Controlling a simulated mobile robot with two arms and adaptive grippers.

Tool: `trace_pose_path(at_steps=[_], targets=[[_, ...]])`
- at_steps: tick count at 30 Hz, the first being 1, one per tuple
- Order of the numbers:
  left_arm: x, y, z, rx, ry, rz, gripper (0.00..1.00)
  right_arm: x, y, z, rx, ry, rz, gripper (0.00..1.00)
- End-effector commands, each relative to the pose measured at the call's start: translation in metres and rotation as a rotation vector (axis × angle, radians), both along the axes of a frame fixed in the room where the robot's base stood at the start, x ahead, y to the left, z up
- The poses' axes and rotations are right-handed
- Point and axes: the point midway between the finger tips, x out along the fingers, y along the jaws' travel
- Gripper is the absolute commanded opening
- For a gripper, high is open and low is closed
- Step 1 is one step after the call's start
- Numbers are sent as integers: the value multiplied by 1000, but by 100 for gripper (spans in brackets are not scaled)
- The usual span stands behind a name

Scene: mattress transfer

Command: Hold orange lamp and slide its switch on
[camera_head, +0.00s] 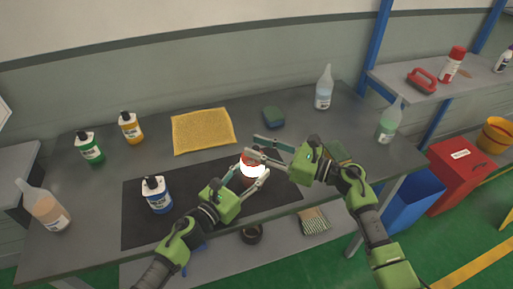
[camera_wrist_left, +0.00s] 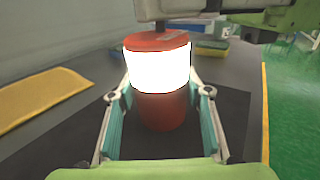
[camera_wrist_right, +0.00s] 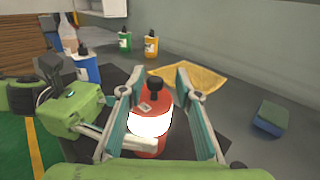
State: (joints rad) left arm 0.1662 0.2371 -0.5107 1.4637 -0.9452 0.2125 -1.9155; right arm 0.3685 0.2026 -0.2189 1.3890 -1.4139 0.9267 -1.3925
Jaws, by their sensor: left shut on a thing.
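The orange-red lamp (camera_head: 249,161) stands over the dark mat on the table. Its middle band glows bright white, and it also shows in the left wrist view (camera_wrist_left: 160,110). My left gripper (camera_head: 252,182) is shut around the lamp's sides. My right gripper (camera_head: 253,146) is open above the lamp. In the right wrist view its two fingers stand apart on either side of the lamp's top (camera_wrist_right: 160,103), which bears a black knob (camera_wrist_right: 155,88) and a small grey piece, perhaps the switch (camera_wrist_right: 145,107). I cannot tell whether the right fingers touch the lamp.
A yellow cloth (camera_head: 202,130) and a sponge (camera_head: 274,117) lie behind. Green (camera_head: 90,149) and yellow (camera_head: 130,128) bottles stand at back left. Spray bottles (camera_head: 324,88) stand at right.

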Motion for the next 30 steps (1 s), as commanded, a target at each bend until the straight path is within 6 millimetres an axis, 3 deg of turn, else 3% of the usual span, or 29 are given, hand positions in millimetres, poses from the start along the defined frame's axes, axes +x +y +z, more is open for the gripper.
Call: trace_pose_path(at_steps=[7, 11, 22, 30], targets=[[0, -1, 1, -1, -1, -2, 12, -1, 1, 1, 2, -1, 4, 30], [0, -2, 1, -1, -1, -3, 12, -6, -8, 0, 0, 0, 3, 30], [-1, -2, 1, -1, -1, -3, 12, -39, -75, -1, -1, 2, 2, 30], [0, -2, 1, -1, -1, -3, 12, -54, -103, 0, -1, 0, 2, 30]])
